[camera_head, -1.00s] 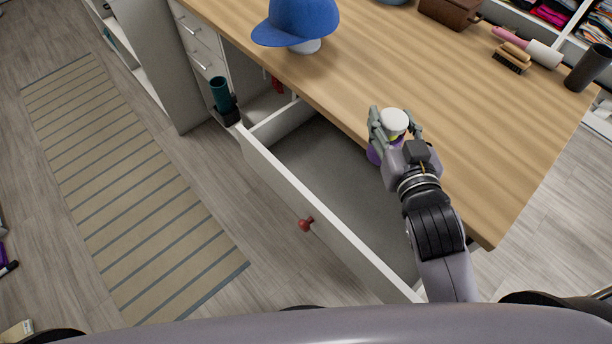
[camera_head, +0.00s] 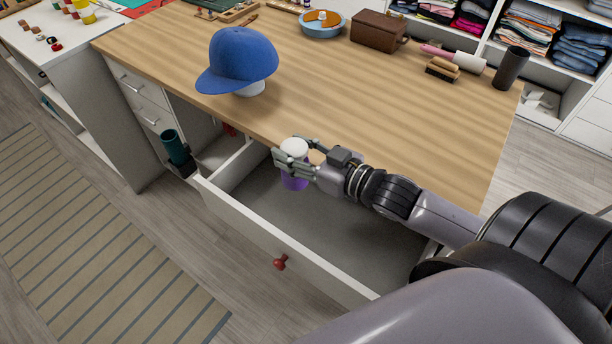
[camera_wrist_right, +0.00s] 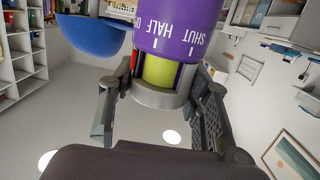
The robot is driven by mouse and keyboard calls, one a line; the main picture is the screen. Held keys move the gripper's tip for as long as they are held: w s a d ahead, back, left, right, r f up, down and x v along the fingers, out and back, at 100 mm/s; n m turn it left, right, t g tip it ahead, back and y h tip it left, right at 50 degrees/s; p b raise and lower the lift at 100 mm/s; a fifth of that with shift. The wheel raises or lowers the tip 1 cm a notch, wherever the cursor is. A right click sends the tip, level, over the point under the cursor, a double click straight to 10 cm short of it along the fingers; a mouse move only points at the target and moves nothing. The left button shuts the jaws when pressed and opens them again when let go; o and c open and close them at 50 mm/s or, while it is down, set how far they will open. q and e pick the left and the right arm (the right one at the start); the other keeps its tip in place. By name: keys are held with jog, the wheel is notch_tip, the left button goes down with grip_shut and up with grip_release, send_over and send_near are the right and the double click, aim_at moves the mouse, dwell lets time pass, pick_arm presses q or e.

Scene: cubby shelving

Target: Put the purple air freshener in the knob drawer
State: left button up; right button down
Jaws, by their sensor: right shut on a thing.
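The purple air freshener (camera_head: 294,183), with a white top, is held upright in my right gripper (camera_head: 292,156). Its fingers are closed around the upper part. In the right wrist view the purple body with "SHUT HALF" lettering (camera_wrist_right: 178,35) and a yellow-green band sit between the fingers. The knob drawer (camera_head: 325,283) is pulled open and has a red knob (camera_head: 280,262). The freshener is over the left part of the drawer opening, near the tabletop edge. I cannot tell how high it is above the drawer's grey floor. The drawer looks empty. My left gripper is out of view.
The wooden tabletop (camera_head: 400,120) overhangs the drawer's back. A teal cup (camera_head: 174,147) is left of the drawer.

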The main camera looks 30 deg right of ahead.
notch_tip(320, 180, down, 16)
jog(key=b, duration=0.1)
jog(key=shift+f, duration=0.1)
jog(key=shift+f, duration=0.1)
jog(key=c, duration=0.9)
grip_release()
jog(key=shift+o, duration=0.2)
jog(key=v, duration=1.2)
jog(key=shift+b, duration=0.35)
